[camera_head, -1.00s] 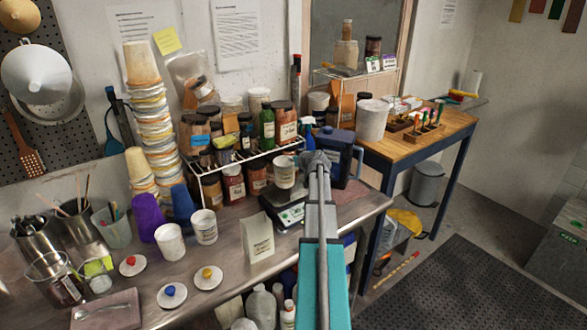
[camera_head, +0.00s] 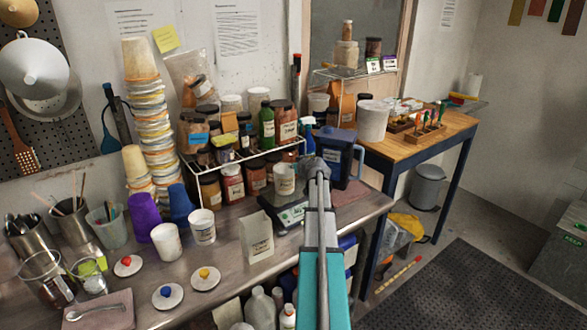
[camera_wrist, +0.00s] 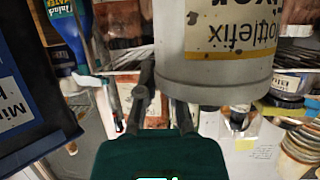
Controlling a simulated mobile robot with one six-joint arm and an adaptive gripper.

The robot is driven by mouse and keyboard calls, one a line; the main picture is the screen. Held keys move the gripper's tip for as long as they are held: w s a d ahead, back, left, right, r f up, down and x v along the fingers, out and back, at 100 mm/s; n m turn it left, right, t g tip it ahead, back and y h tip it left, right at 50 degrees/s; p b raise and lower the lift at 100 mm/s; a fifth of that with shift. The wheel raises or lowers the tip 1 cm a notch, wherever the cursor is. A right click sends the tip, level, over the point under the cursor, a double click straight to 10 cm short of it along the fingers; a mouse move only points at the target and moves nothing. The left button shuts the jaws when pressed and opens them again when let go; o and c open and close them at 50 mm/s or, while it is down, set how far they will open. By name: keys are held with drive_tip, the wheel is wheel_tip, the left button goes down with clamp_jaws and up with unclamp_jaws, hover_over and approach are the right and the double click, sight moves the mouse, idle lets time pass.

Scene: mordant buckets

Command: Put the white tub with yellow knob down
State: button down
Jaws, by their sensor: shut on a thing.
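A white tub (camera_head: 284,181) with a pale label is at my gripper (camera_head: 314,166), over the scale (camera_head: 292,215) on the steel bench. Its base is at or just above the scale plate; I cannot tell whether it touches. In the wrist view the tub (camera_wrist: 174,62) fills the upper middle, its lettering upside down. My gripper fingers (camera_wrist: 165,102) are shut on it near its edge there. No yellow knob shows on this tub. A loose white lid with a yellow knob (camera_head: 205,276) lies on the bench.
A blue jug (camera_head: 336,155) stands close on the right. A wire shelf of jars (camera_head: 247,160) is behind. A paper packet (camera_head: 257,238) stands in front left of the scale. Two white cups (camera_head: 167,241) and lids with red (camera_head: 127,262) and blue (camera_head: 168,295) knobs are left.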

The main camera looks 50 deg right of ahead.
drive_tip(key=shift+f, duration=0.15)
drive_tip(key=c, duration=0.8)
unclamp_jaws()
drive_tip(key=shift+r, duration=0.25)
drive_tip(key=p+v, duration=0.4)
drive_tip(key=v, duration=0.8)
drive_tip(key=shift+p, duration=0.3)
drive_tip(key=shift+r, duration=0.1)
